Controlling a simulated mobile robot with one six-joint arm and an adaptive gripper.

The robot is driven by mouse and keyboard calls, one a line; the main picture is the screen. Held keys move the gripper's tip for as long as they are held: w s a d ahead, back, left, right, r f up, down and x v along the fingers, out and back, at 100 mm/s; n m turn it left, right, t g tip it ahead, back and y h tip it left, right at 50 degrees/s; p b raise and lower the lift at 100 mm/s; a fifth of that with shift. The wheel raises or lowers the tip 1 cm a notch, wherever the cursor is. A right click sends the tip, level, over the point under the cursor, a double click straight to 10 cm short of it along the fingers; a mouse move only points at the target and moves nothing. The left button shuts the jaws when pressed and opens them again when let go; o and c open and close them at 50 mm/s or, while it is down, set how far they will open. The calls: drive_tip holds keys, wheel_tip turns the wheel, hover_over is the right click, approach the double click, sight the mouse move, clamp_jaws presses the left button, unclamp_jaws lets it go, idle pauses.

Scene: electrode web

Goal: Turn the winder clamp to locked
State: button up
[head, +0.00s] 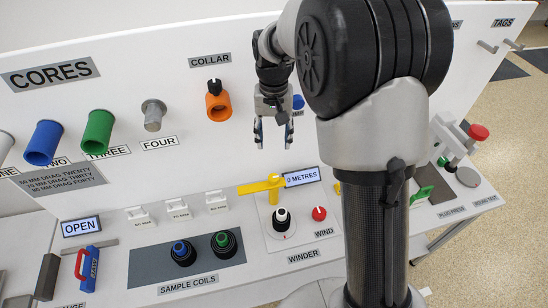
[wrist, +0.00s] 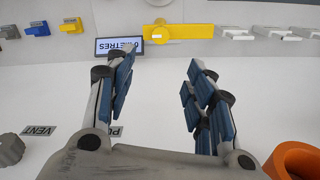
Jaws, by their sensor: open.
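The winder clamp is a yellow lever (head: 256,187) on the winder panel, just left of the "0 METRES" display. In the head view its bar points left from a round pivot. In the wrist view the yellow lever (wrist: 190,32) lies at the top, its pivot at the left and its bar pointing right. My gripper (head: 273,130) is open and empty, above and apart from the lever, in front of the white back panel. In the wrist view my gripper's fingers (wrist: 160,70) are spread wide, with only white surface between them. No locked mark is readable.
The "0 METRES" display (head: 301,177) stands beside the lever. A black-and-white knob (head: 282,219) and a red button (head: 319,213) sit in front. An orange collar (head: 219,103) juts from the back panel left of my gripper. White switches (head: 178,208) stand left of the lever.

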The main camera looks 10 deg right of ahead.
sight(274, 177)
wheel_tip(274, 177, down, 17)
drive_tip(key=b, duration=0.3)
drive_tip(key=shift+s+b, duration=0.1)
drive_tip(key=shift+b, duration=0.3)
drive_tip(key=shift+c, duration=0.4)
clamp_jaws()
